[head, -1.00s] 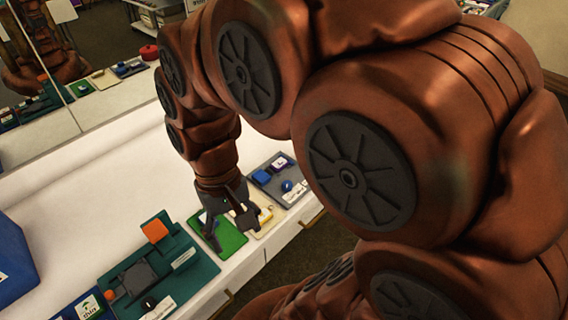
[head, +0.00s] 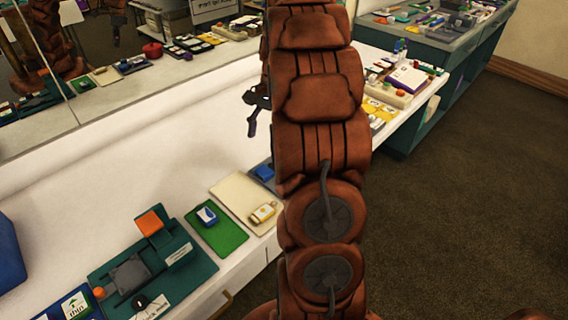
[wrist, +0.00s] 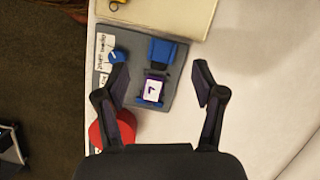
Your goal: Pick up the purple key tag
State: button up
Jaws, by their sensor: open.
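The purple key tag (wrist: 152,91), with a white face and a dark mark, lies on a grey tray (wrist: 134,120) in the wrist view. My gripper (wrist: 160,82) is open and empty over the tray, and the tag shows between its fingers, nearer the left one. Any height gap is hard to judge. In the head view my gripper (head: 250,114) is above the white counter, and my arm hides the tag and most of the tray.
On the tray are a blue block (wrist: 162,51) above the tag and a blue knob (wrist: 117,55) to its left. A red round thing (wrist: 99,134) is partly behind the left finger. A cream board (wrist: 185,17) adjoins the tray. White counter on the right is clear.

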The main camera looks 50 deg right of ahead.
jog(key=d+f+m, duration=0.1)
jog(key=d, duration=0.2)
jog(key=d+f+m, duration=0.1)
jog(key=d+f, duration=0.1)
jog(key=d, duration=0.1)
jog(key=d+f+m+b, duration=0.1)
jog(key=d, duration=0.2)
jog(key=shift+s+d+f+t+y, duration=0.1)
jog(key=shift+d+f+t+y, duration=0.3)
jog(key=shift+p+x, duration=0.4)
jog(key=shift+x, duration=2.85)
jog(key=shift+a+f, duration=0.35)
jog(key=shift+f, duration=0.15)
jog(key=c, duration=1.2)
